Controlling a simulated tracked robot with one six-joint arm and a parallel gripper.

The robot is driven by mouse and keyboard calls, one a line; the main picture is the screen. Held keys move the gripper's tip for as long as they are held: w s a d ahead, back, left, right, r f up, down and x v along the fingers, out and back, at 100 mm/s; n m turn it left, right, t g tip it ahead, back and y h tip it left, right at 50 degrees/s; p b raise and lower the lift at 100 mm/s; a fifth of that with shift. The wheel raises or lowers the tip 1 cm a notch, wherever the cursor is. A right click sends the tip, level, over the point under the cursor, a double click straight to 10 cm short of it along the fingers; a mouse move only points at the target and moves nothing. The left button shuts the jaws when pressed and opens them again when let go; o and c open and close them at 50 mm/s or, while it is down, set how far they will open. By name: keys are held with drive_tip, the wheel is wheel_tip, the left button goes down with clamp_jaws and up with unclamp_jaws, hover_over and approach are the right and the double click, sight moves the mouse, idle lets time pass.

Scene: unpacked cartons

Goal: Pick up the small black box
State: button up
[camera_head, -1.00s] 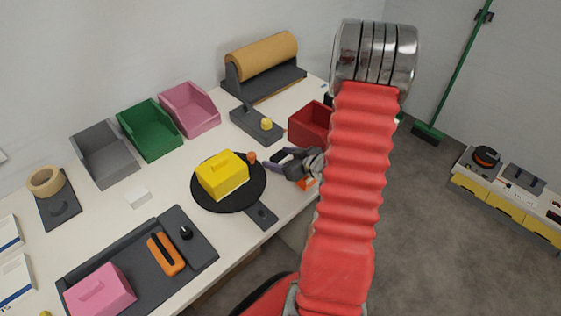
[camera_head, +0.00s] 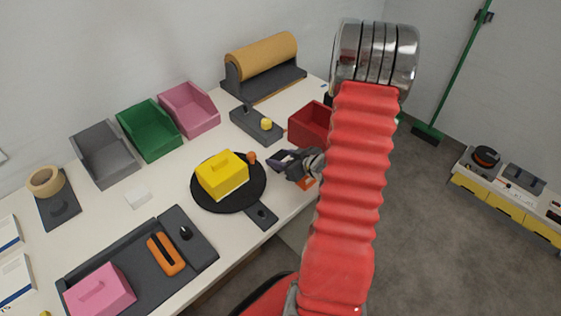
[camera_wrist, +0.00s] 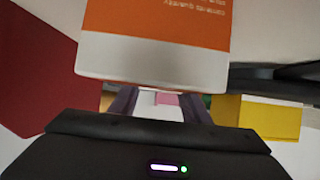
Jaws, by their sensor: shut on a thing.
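My gripper (camera_head: 279,160) is over the table's right side, between the black round board and the red bin. Its purple-tipped jaws are shut on a small dark thing (camera_head: 285,156), which looks like the small black box; little of it shows. In the wrist view the two fingers of my gripper (camera_wrist: 160,98) reach away from the camera, and the held thing cannot be made out between them. An orange-and-white carton (camera_wrist: 155,45) fills the upper middle there, close to the camera. Its orange part (camera_head: 306,183) shows beside my gripper in the head view.
A yellow box (camera_head: 222,176) sits on the black round board (camera_head: 211,204), just left of my gripper; it also shows in the wrist view (camera_wrist: 265,118).

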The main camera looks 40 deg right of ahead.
sight(280, 156)
drive_tip(key=shift+r, duration=0.15)
drive_tip(key=shift+c, duration=0.5)
drive_tip(key=shift+r, duration=4.85)
